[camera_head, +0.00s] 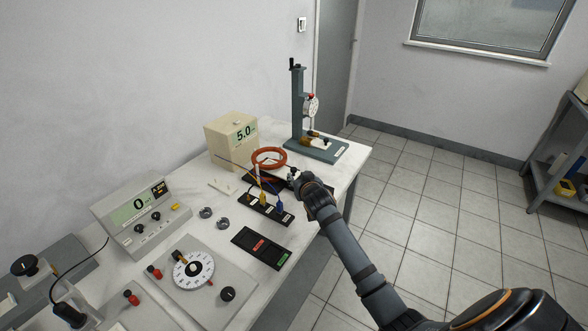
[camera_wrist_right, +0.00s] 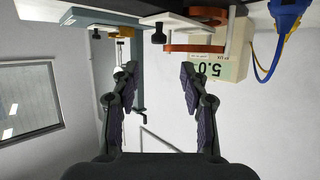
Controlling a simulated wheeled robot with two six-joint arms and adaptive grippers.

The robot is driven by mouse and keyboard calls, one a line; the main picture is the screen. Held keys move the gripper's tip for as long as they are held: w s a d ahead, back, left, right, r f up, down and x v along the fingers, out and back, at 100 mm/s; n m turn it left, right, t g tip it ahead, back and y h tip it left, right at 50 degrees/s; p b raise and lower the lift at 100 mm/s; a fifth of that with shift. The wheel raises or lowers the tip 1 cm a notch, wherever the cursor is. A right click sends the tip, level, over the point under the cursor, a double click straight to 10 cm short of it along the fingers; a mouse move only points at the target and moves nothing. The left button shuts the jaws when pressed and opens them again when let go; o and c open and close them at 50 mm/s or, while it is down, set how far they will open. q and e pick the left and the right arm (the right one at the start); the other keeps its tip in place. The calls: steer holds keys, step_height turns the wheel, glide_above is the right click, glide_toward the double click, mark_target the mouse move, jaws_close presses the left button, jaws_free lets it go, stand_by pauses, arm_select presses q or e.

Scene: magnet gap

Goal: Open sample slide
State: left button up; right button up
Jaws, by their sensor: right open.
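The orange ring coil (camera_head: 269,152) stands on a dark base beside the cream 5.0 display box. In the wrist view, which is upside down, the coil parts (camera_wrist_right: 194,48) are seen edge-on with a pale bar running out from them. A dark knob (camera_wrist_right: 157,36) is on the end of this bar, likely the sample slide's handle. My right gripper (camera_wrist_right: 157,74) is open and empty, with the knob in line with the space between its fingers. In the head view the right gripper (camera_head: 296,176) is right of the coil and hides part of the slide. My left gripper is not in view.
The cream box (camera_head: 231,140) stands behind the coil. A dial gauge stand (camera_head: 299,112) is beyond it. Blue and yellow plugs (camera_head: 266,204) and a black tray (camera_head: 261,247) lie nearer. The meter (camera_head: 141,214) and dial panel (camera_head: 195,270) fill the left. Open floor lies right of the bench.

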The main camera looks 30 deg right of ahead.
mark_target(294, 170)
steer(key=x, duration=0.5)
steer(key=shift+d+f, duration=0.15)
steer(key=shift+f, duration=0.1)
steer(key=x, duration=0.3)
steer(key=shift+w+f, duration=0.15)
steer(key=shift+w, duration=0.2)
steer(key=shift+w+f, duration=0.1)
steer(key=shift+f, duration=0.05)
steer(key=shift+c, duration=0.7)
steer(key=c, duration=0.7)
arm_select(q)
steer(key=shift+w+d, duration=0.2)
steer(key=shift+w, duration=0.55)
arm_select(e)
jaws_close()
